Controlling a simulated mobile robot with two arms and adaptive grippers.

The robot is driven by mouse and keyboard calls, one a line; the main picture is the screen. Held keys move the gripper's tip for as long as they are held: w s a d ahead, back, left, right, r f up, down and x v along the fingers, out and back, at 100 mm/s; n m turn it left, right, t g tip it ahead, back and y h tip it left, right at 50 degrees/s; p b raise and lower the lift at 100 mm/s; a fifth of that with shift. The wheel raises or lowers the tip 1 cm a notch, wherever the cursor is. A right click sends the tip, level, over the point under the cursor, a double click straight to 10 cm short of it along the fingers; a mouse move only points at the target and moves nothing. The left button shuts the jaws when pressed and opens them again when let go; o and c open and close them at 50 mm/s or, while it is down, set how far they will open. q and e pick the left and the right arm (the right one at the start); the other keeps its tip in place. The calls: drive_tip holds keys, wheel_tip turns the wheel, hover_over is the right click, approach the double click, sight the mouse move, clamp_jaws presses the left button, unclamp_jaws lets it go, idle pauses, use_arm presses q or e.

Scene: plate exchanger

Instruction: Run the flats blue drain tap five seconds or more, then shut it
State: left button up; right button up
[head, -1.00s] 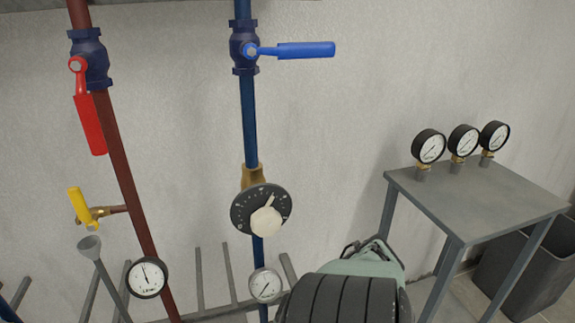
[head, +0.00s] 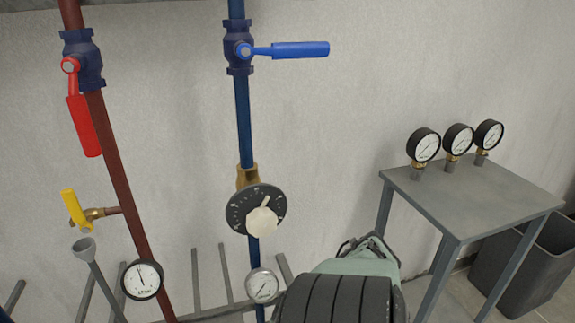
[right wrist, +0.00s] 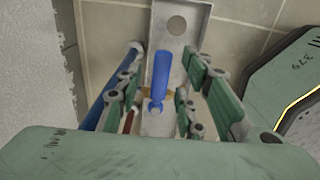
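A blue tap handle (right wrist: 162,72) with a round pivot at its near end shows in the right wrist view. It lies lengthwise between the fingers of my right gripper (right wrist: 163,88). The fingers are apart, with a visible gap on each side of the handle, and do not appear to grip it. In the head view my right arm comes up at the bottom centre and its gripper is hidden. The blue pipe (head: 243,120) runs down behind it; the tap is not visible there. I cannot see water. My left gripper is in neither view.
A horizontal blue lever (head: 298,50), a red lever (head: 84,125), a yellow tap handle (head: 74,209) over a funnel (head: 83,248), and a dial (head: 256,212) are on the pipes. A grey table (head: 440,195) carries three gauges, beside a bin (head: 535,270).

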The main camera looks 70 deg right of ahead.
wheel_tip(320, 180, up, 7)
drive_tip(key=shift+f, duration=0.1)
drive_tip(key=shift+r, duration=0.35)
drive_tip(key=shift+w+d+r, duration=0.1)
drive_tip(key=shift+w+r, duration=0.05)
drive_tip(key=shift+w, duration=0.05)
idle(0.4)
